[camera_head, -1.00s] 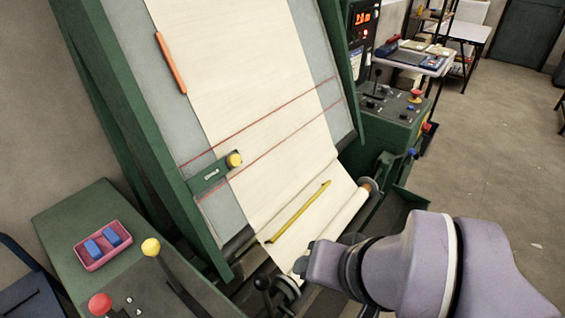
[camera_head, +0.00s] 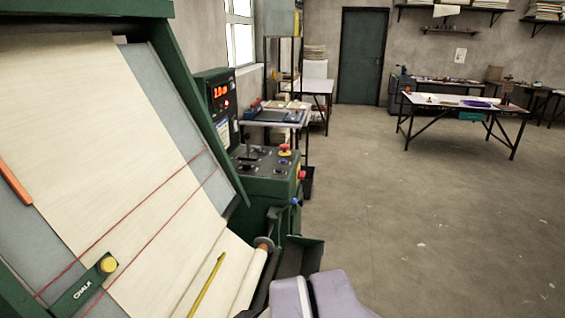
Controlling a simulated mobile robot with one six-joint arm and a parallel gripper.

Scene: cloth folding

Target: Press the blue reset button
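A green control console (camera_head: 268,186) stands at the right end of the cloth machine. Its top carries small dark controls and a red-and-yellow emergency stop (camera_head: 285,150). A small blue spot (camera_head: 283,163) shows on the top near its right side; it looks like a button but is too small to be sure. A blue knob (camera_head: 295,201) sits lower on the console's right side. My lilac arm shows at the bottom edge, well below and in front of the console. My gripper is out of view.
A red-digit display (camera_head: 220,92) stands behind the console. Pale cloth (camera_head: 110,130) lies on the sloped board at left, with a yellow strip (camera_head: 207,285) near its lower roll. A side table (camera_head: 318,86) stands behind. The floor (camera_head: 420,230) to the right is clear.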

